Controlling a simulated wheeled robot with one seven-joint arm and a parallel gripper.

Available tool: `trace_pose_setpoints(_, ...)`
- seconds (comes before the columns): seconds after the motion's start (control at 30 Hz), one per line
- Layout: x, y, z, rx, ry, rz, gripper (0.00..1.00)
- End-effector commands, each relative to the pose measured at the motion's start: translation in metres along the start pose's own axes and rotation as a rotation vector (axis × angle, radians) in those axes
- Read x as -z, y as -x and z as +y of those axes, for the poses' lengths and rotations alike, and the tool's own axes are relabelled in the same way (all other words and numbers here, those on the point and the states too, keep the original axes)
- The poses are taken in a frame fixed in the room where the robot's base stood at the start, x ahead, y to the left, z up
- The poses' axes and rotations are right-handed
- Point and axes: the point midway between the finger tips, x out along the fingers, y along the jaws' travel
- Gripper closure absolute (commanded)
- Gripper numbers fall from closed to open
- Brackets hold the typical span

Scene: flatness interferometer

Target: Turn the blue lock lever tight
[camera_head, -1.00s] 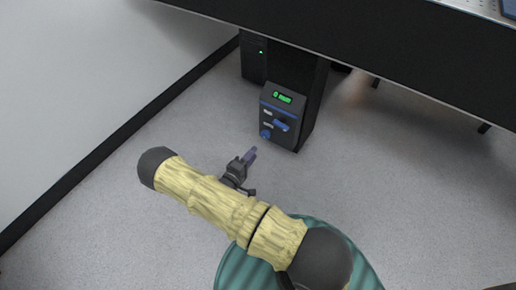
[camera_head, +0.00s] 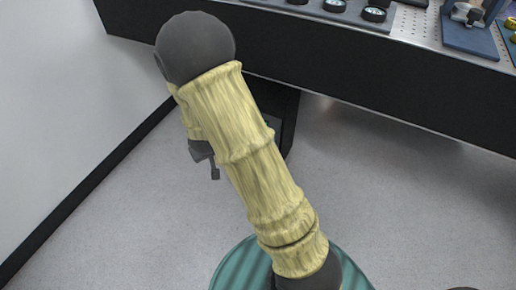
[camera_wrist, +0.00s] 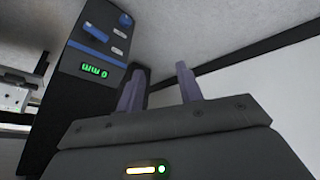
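The blue lock lever (camera_wrist: 96,32) is on the sloped face of a black floor unit, seen upside down in the wrist view. A round blue knob (camera_wrist: 125,20) and a green lit display (camera_wrist: 95,70) share that face. In the wrist view my gripper (camera_wrist: 160,70) is open and empty, its two purple-grey fingers apart. The lever lies to the left of and beyond the fingertips, not touched. In the head view my arm covers the lever and most of the unit (camera_head: 289,115); the fingers are hidden there.
A black-sided table (camera_head: 370,100) runs above the unit, with optics on blue bases (camera_head: 468,38) on its top. A white wall (camera_head: 60,110) with a dark skirting strip stands on the left. The grey floor (camera_head: 420,200) in front is clear.

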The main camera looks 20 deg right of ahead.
Motion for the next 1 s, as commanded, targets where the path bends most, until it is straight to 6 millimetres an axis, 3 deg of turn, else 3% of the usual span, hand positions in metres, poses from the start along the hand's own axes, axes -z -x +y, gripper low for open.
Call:
trace_pose_setpoints(0.03, 0.003, 0.024, 0.005, 0.036, -0.021, -0.01, 0.64)
trace_pose_setpoints(0.23, -0.012, 0.101, 0.018, 0.15, -0.068, -0.094, 0.64)
trace_pose_setpoints(0.5, -0.058, 0.194, 0.048, 0.175, -0.088, -0.223, 0.64)
trace_pose_setpoints(0.7, -0.079, 0.22, 0.059, 0.15, -0.089, -0.275, 0.64)
trace_pose_setpoints(1.0, -0.081, 0.22, 0.06, 0.149, -0.089, -0.279, 0.64)
